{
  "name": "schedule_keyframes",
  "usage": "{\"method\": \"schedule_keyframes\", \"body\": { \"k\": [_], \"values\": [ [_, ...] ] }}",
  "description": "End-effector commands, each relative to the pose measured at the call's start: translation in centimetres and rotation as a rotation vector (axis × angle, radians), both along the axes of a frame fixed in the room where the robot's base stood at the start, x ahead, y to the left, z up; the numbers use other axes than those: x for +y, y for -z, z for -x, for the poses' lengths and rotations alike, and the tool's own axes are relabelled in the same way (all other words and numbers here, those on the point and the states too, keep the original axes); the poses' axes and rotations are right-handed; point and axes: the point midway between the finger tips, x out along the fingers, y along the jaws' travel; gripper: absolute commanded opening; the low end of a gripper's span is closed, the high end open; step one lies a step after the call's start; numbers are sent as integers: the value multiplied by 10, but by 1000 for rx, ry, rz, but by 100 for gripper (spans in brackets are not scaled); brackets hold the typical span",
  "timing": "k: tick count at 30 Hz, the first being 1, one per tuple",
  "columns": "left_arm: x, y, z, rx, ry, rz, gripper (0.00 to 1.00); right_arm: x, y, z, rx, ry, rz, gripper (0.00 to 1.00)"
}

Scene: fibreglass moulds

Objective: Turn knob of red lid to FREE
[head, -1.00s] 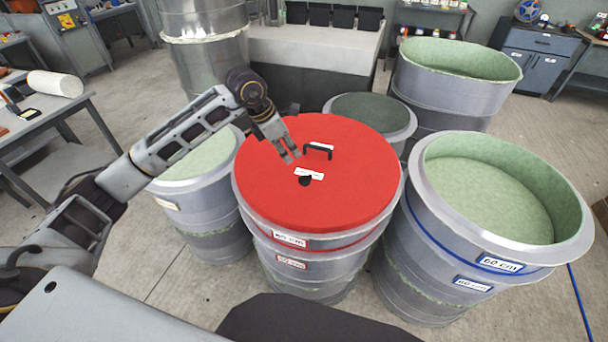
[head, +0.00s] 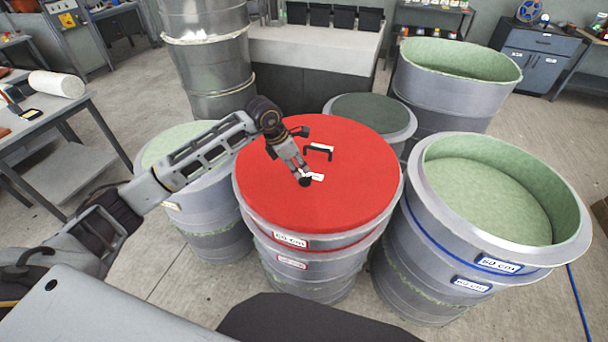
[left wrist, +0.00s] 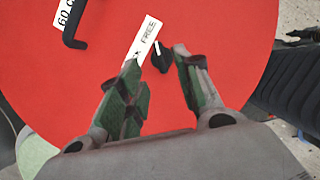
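The red lid (head: 350,195) lies on a 60 cm mould with red-edged labels. Its small black knob (left wrist: 161,58) has a white mark and sits beside a white label strip (left wrist: 143,40) reading FREE; the strip's other word is mostly hidden by a finger. Which word the mark points at I cannot tell. My left gripper (left wrist: 157,65) is open, with its fingertips on either side of the knob and a gap visible. In the head view my left gripper (head: 303,178) is over the knob and largely hides it. My right gripper is not in view.
A black handle (head: 318,152) stands up from the lid behind the knob; it also shows in the left wrist view (left wrist: 73,37). Open green-lined moulds stand close by, one at right (head: 500,260). A grey table (head: 85,125) is at left.

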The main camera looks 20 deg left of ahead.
Motion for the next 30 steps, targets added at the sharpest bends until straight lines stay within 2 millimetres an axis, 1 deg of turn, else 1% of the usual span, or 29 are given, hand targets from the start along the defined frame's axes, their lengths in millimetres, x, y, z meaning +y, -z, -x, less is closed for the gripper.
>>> {"method": "schedule_keyframes", "body": {
  "k": [1, 9, 15, 21, 28, 30],
  "values": [
    [-3, 7, -1, 3, 0, 1, 34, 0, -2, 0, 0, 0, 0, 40],
    [-12, 39, -10, 3, 0, 0, 34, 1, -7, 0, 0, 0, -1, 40],
    [-17, 54, -15, 1, 0, 1, 34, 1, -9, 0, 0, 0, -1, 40],
    [-18, 59, -16, 0, 0, 0, 34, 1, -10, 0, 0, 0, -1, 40],
    [-18, 59, -16, 0, 0, 0, 34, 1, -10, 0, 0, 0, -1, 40],
    [-18, 59, -16, 0, 0, 0, 25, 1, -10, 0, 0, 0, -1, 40]
  ]
}}
